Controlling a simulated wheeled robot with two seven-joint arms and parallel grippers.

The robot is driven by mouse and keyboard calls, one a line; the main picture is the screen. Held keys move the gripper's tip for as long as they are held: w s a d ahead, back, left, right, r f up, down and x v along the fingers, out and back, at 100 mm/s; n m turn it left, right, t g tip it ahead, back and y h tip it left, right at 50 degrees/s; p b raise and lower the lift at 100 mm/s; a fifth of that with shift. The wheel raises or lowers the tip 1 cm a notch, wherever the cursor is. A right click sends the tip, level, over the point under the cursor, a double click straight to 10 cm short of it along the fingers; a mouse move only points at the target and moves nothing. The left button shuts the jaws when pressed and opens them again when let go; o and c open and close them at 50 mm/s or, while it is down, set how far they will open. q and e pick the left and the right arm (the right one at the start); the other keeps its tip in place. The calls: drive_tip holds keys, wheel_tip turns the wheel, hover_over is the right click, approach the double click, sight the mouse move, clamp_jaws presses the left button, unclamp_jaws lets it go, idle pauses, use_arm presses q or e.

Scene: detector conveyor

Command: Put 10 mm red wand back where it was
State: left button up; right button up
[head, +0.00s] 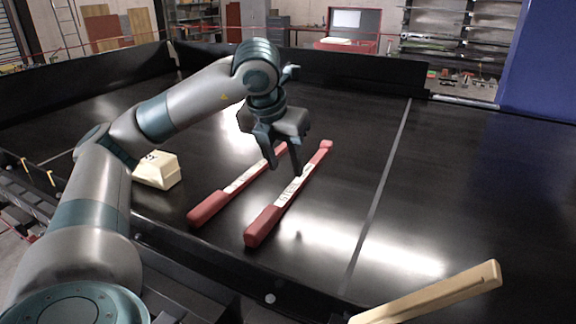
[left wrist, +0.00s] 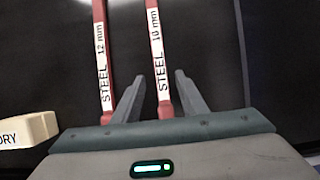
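The 10 mm red wand (head: 264,228) lies on the black conveyor belt in the head view, with a red grip at its near end and a white label. Its "STEEL 10 mm" label (left wrist: 156,48) reads clearly in the left wrist view. My left gripper (head: 282,160) points down above its middle to far part. In the left wrist view my left gripper (left wrist: 160,78) has its fingers apart, with the wand seen between them; I cannot tell the exact height gap. My right gripper is not in view.
The 12 mm red wand (head: 209,207) lies roughly parallel on the left. A cream box (head: 157,170) sits farther left. A beige bar (head: 440,291) shows at the lower right. Dark side walls (head: 90,83) edge the belt; the belt's right part is clear.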

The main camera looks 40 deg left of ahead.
use_arm(q)
drive_tip(key=p+v, duration=0.1)
drive_tip(key=v, duration=0.3)
drive_tip(key=shift+r+p, duration=0.1)
drive_tip(key=shift+p, duration=0.2)
idle(0.3)
